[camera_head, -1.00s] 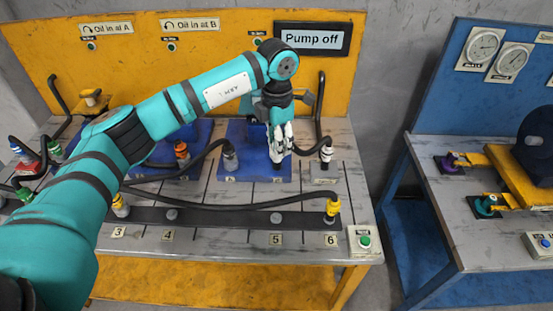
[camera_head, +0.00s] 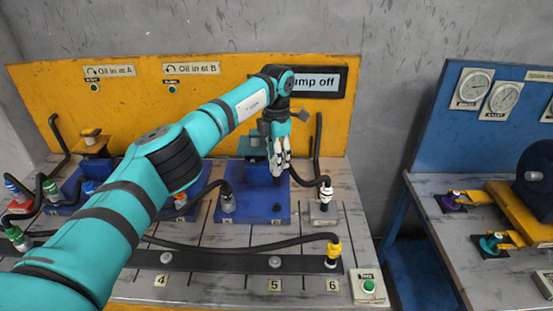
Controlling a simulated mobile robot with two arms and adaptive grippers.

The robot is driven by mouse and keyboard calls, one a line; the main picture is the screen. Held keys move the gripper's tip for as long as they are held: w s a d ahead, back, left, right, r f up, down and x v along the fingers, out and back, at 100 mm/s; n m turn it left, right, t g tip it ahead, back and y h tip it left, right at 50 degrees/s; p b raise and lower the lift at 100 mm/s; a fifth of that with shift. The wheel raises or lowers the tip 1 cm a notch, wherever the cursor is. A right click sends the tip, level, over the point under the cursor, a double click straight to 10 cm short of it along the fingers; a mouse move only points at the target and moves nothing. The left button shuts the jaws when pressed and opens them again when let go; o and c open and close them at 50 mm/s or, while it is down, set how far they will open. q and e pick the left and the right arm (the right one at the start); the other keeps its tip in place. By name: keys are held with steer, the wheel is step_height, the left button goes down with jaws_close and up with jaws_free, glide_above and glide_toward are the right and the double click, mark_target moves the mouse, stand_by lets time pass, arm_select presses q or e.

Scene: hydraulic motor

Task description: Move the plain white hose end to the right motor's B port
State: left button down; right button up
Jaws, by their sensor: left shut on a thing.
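The right motor's blue base plate (camera_head: 250,212) stands at the middle of the bench, with a dark port spot (camera_head: 277,207) near its front right. My left gripper (camera_head: 280,172) is above the plate, in front of the blue motor body (camera_head: 260,174). It is shut on what looks like the white hose end, mostly hidden by its fingers. A black hose runs from behind it toward a white, black-banded hose end (camera_head: 326,191) on a small grey block to the right. A plain greyish hose end (camera_head: 228,201) stands on the plate's front left. My right gripper is out of view.
A yellow hose end (camera_head: 333,250) stands on the dark front rail (camera_head: 220,261) above label 6. Black hoses cross the bench to the left. A "Pump off" sign hangs behind my arm. A second bench (camera_head: 455,243) stands right, beyond a gap.

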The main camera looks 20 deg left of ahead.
mark_target(277, 183)
arm_select(q)
steer(key=shift+f+b, duration=2.15)
steer(key=shift+f, duration=1.95)
steer(key=shift+f+b, duration=0.55)
steer(key=shift+f, duration=0.35)
steer(key=c, duration=0.9)
jaws_free()
steer(key=shift+r, duration=0.1)
steer(key=shift+c, duration=0.2)
steer(key=shift+o, duration=0.9)
steer(key=shift+s, duration=0.1)
